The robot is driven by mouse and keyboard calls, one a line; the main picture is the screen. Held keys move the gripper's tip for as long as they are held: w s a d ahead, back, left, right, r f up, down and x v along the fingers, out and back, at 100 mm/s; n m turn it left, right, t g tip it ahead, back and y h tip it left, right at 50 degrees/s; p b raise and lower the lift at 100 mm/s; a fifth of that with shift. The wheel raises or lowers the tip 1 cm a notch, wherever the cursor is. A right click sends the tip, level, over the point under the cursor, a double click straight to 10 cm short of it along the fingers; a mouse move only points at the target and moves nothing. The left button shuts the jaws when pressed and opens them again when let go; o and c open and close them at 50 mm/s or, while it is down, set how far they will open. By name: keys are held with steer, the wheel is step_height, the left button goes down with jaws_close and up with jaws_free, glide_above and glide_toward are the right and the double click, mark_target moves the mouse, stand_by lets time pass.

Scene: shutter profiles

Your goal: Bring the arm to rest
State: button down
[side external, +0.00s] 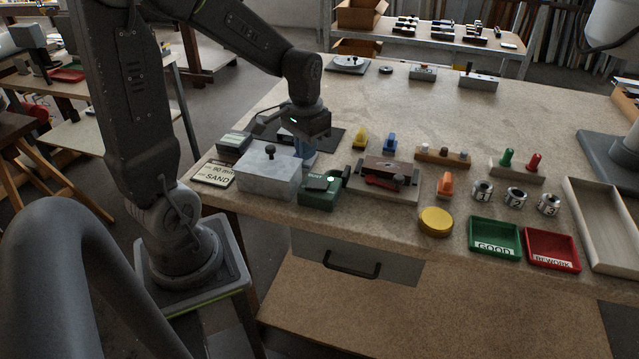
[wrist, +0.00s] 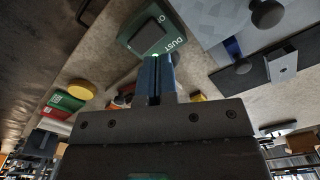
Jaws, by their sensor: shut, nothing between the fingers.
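My gripper (side external: 305,153) hangs from my arm over the near left part of the workbench (side external: 420,110), pointing down just behind a grey box with a black knob (side external: 268,170). In the wrist view its two bluish fingers (wrist: 158,66) are together with nothing between them. A green box marked DUST (side external: 322,190) is in front and to the right of the gripper; it also shows beyond the fingertips in the wrist view (wrist: 152,35). I cannot tell how high the fingertips are above the bench, as the grey box partly hides that spot.
A clamp fixture (side external: 385,180), yellow disc (side external: 436,221), green GOOD tray (side external: 494,239) and red REWORK tray (side external: 552,249) lie to the right. A SAND sign (side external: 214,173) is at left. Coloured pegs and metal cylinders stand farther right. The bench's back middle is mostly clear.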

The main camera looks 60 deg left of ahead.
steer(key=shift+r, duration=0.1)
steer(key=s+d+r+m+t, duration=0.3)
steer(key=s+d+r+t, duration=0.2)
steer(key=d, duration=0.8)
steer(key=s+r, duration=0.3)
steer(key=r, duration=0.2)
steer(key=shift+d+r+t, duration=0.3)
steer(key=shift+d, duration=0.05)
